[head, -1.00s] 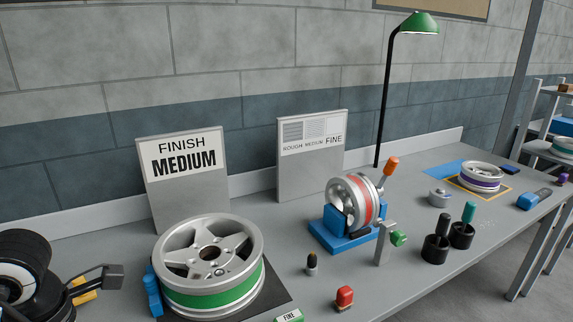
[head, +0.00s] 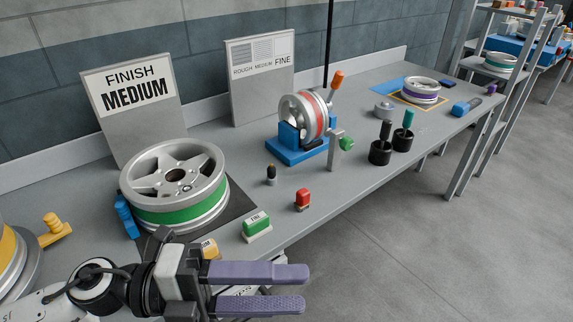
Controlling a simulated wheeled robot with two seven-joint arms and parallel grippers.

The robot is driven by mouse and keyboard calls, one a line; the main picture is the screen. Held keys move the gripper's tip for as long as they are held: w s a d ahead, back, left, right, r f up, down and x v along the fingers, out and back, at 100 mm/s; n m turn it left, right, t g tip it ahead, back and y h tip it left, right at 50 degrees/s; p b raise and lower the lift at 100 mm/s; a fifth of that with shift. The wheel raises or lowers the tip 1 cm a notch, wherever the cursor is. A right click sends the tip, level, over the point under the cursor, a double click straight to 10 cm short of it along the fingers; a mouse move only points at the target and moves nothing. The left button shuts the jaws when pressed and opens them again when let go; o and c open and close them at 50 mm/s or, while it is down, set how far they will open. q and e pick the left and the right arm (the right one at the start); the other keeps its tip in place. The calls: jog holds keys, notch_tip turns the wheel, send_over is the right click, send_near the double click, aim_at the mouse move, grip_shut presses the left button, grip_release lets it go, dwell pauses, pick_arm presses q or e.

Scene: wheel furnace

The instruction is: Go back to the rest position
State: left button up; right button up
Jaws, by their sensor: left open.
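My left gripper (head: 304,289) reaches in from the lower left of the head view. Its two purple fingers are apart, with nothing between them, pointing right beyond the bench's front edge. The gripper is in front of and below a silver wheel with a green band (head: 178,188), which lies flat on a dark mat. My right gripper is not in view.
The grey bench (head: 330,205) holds a second wheel with a red band (head: 311,115) in a blue stand, several small tools, and a purple-banded wheel (head: 422,90) at the far end. A FINISH MEDIUM sign (head: 135,105) stands behind. Floor at right is clear.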

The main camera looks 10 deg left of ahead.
pick_arm(q)
jog(key=w+a+f+n+t+y, duration=0.35)
jog(key=w+n+t, duration=0.6)
jog(key=n, duration=0.45)
jog(key=a+f+n+t+y, duration=0.1)
jog(key=a+f+n+y, duration=0.25)
jog(key=f, duration=0.25)
jog(key=a+f+n+t+y, duration=0.2)
jog(key=f+n+y, duration=0.1)
jog(key=f+n, duration=0.25)
jog(key=s+a+f+n+g+y, duration=0.2)
jog(key=s+f, duration=0.4)
jog(key=f, duration=0.4)
jog(key=s+a+f+n+g+y, duration=0.1)
jog(key=s+f+n+g+y, duration=0.2)
jog(key=f, duration=0.7)
jog(key=s+n+g, duration=0.2)
jog(key=s+n, duration=0.1)
jog(key=s, duration=0.1)
jog(key=shift+s+a+f, duration=0.25)
jog(key=shift+s+a, duration=0.05)
jog(key=shift+a, duration=0.1)
